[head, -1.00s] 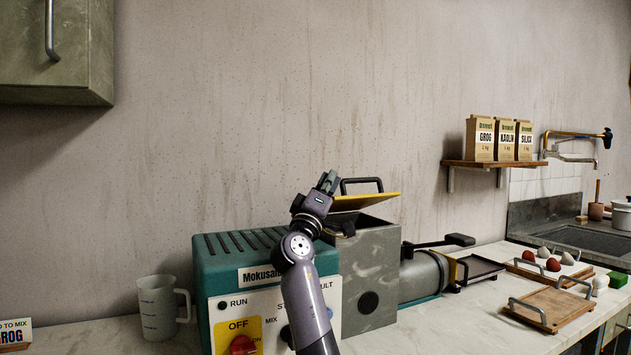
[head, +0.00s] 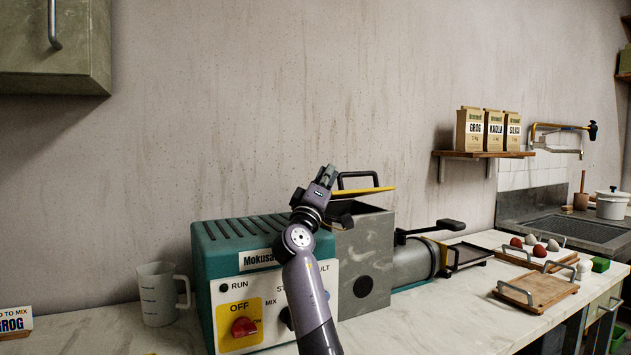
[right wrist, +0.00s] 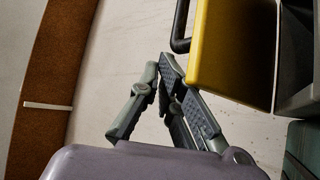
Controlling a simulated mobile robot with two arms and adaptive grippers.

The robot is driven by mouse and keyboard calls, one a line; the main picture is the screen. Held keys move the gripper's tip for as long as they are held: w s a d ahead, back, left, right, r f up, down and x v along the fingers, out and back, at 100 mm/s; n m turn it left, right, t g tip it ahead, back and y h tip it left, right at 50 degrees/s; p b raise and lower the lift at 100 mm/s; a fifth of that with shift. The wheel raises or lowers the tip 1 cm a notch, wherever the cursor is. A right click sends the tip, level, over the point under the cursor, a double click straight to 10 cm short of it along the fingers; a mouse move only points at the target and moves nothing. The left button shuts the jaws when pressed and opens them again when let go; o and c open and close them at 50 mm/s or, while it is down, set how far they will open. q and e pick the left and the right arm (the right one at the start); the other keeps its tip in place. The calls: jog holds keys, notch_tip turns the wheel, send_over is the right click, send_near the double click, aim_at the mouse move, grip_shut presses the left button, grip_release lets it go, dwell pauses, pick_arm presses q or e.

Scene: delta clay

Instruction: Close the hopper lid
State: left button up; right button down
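The hopper lid (head: 368,191) is a yellow-edged plate with a black bar handle (head: 358,175). It stands raised and tilted above the grey hopper box (head: 372,245), leaving a dark gap under it. In the right wrist view the lid's yellow side (right wrist: 222,50) fills the upper right, with part of the black handle beside it. My right gripper (head: 327,172) is just left of the lid and handle. Its fingertips (right wrist: 160,64) come together with nothing visible between them, close to the lid's edge. Whether they touch it I cannot tell. My left gripper is out of view.
The teal machine (head: 262,240) with a red OFF knob (head: 244,327) sits beneath my right arm. A measuring jug (head: 157,294) stands left of it. A grey barrel (head: 412,262) and wooden tray (head: 540,289) are to the right. A cabinet (head: 55,45) hangs upper left.

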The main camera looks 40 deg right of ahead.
jog(key=s+a+f, duration=0.1)
jog(key=s+a, duration=0.2)
jog(key=a, duration=0.4)
jog(key=s+a+f, duration=0.1)
jog(key=s+a, duration=0.2)
jog(key=a, duration=0.4)
jog(key=shift+s+a+f, duration=0.15)
jog(key=shift+s+a, duration=0.05)
jog(key=shift+a, duration=0.2)
